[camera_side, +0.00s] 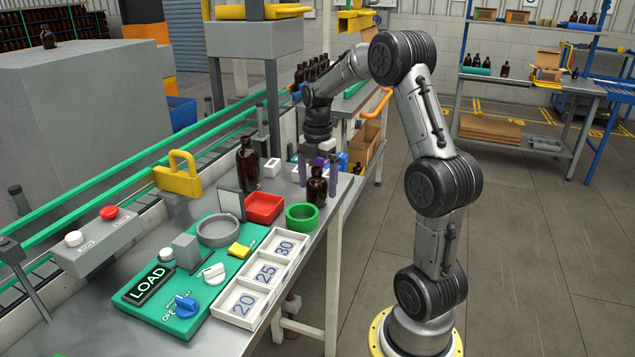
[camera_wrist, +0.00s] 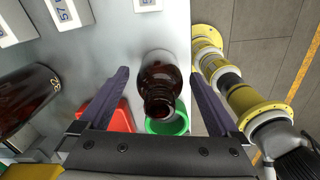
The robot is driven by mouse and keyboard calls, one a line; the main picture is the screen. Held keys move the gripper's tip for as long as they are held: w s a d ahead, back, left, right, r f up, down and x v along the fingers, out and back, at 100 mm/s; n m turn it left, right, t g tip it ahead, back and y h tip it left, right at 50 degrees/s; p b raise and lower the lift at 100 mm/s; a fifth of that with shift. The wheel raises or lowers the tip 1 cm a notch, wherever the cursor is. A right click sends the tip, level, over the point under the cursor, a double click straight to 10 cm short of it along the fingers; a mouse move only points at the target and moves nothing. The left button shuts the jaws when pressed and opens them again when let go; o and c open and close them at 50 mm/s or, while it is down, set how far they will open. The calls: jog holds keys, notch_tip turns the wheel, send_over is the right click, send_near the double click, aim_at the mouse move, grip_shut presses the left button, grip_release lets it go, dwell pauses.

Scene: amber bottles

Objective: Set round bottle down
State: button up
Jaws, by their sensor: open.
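A brown round bottle (camera_side: 317,190) stands upright on the grey bench near its right edge, just behind the green ring. My gripper (camera_side: 318,187) is above it, pointing down, with its purple fingers on either side of the bottle. In the wrist view the bottle (camera_wrist: 160,80) sits between the spread fingers of my gripper (camera_wrist: 160,72), with a gap visible on both sides. The gripper is open and does not hold it. A second brown bottle (camera_side: 248,168) stands further left; it also shows at the left of the wrist view (camera_wrist: 28,98).
The green ring (camera_side: 302,217) and a red tray (camera_side: 264,207) lie close in front of the bottle. A green LOAD panel (camera_side: 185,305) and a white numbered tray (camera_side: 240,305) fill the bench's near part. Small white and blue blocks (camera_side: 271,167) lie behind.

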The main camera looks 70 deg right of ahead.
notch_tip(320, 180, up, 12)
jog(key=shift+r, duration=0.1)
jog(key=s+a+r+m+t, duration=0.15)
jog(key=a+m, duration=0.25)
jog(key=a, duration=0.6)
jog(key=s+a+f+m+t, duration=0.2)
jog(key=s+a+m, duration=0.3)
jog(key=a, duration=0.3)
jog(key=s+a+f+m+t, duration=0.2)
jog(key=s+a+f+m, duration=0.1)
jog(key=s+a+m, duration=0.3)
jog(key=s+a, duration=0.1)
jog(key=a, duration=0.1)
jog(key=shift+a+f, duration=0.3)
jog(key=shift+a, duration=0.1)
